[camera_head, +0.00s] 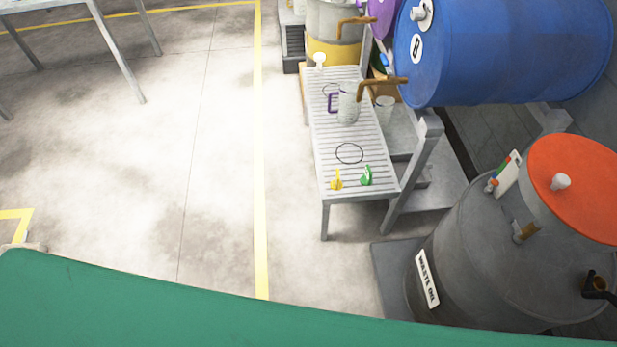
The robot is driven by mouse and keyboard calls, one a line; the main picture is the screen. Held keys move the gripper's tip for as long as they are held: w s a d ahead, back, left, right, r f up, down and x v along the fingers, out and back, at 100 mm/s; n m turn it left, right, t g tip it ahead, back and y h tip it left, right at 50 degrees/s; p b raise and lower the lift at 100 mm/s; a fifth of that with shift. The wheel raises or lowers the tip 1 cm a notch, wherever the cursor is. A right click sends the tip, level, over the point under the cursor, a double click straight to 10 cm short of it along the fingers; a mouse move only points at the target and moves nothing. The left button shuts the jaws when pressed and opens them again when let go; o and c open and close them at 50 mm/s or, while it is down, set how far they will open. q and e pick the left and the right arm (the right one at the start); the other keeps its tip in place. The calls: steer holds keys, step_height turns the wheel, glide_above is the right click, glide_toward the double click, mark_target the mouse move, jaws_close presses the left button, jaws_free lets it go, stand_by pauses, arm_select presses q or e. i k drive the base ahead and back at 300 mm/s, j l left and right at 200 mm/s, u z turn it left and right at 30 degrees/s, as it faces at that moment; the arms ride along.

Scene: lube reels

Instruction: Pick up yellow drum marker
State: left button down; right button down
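A small yellow marker (336,180) stands near the front edge of a slatted grey bench (328,110). I take it for the yellow drum marker; it is too small to make out its exact shape. A small green marker (366,176) stands just to its right, apart from it. Neither of my grippers is in view.
A clear jug with a purple handle (347,106) stands on the bench. Black rings lie on the slats. A blue drum (505,52) lies on a rack behind. A grey waste drum (480,260) with an orange top stands at right. The floor left of the bench is clear.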

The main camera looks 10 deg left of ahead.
mark_target(337, 184)
steer(key=i+j+z, duration=0.15)
steer(key=j+z, duration=1.05)
steer(key=j, duration=0.2)
